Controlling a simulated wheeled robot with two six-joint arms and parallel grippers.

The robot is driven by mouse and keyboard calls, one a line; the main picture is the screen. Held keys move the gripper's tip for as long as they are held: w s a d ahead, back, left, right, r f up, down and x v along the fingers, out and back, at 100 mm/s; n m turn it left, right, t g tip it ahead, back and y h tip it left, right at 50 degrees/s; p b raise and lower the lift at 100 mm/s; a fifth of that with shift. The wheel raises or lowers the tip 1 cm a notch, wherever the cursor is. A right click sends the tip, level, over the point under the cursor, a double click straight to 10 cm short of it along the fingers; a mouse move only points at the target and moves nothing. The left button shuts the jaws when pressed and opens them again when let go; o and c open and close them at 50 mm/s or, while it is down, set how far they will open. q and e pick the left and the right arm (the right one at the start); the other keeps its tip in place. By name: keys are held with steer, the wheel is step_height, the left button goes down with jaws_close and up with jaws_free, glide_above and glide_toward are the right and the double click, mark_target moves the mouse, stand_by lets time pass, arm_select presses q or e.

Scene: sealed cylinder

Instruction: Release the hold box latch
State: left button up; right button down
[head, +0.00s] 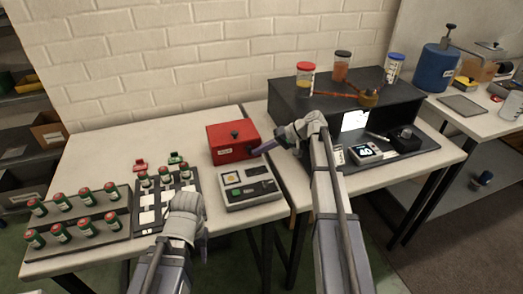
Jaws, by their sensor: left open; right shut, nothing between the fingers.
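The hold box looks to be the red box (226,150) with a black knob on its lid and a pale label on its front. It stands at the back of the left table, and its lid looks shut. A latch is too small to make out. My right gripper (264,148) is shut and empty, its tips close to the box's right side; I cannot tell whether they touch it. My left gripper (184,198) is over the right part of the dark tray (137,222), left of and nearer than the box; its fingers are mostly hidden by the wrist.
A grey control panel (235,187) with green and dark keys lies in front of the box. Several green red-capped cylinders stand in a rack (120,205) at left. A black bench (290,100) with jars and a small display (365,152) stands right, partly behind my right arm.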

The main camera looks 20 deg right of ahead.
steer(key=shift+a+r, duration=0.15)
steer(key=shift+a, duration=0.4)
steer(key=shift+s, duration=0.1)
steer(key=shift+d+r+p, duration=0.25)
steer(key=shift+d+p, duration=0.05)
steer(key=shift+p, duration=0.05)
steer(key=p+v, duration=0.1)
steer(key=v, duration=0.2)
steer(key=shift+d+p, duration=0.1)
steer(key=shift+p, duration=0.2)
steer(key=s+d, duration=0.1)
steer(key=d, duration=0.3)
steer(key=s+d, duration=0.1)
steer(key=d, duration=0.2)
steer(key=s+d, duration=0.1)
steer(key=d, duration=0.3)
steer(key=shift+s+d+f+b, duration=0.3)
steer(key=shift+f+b, duration=0.05)
steer(key=shift+f, duration=0.05)
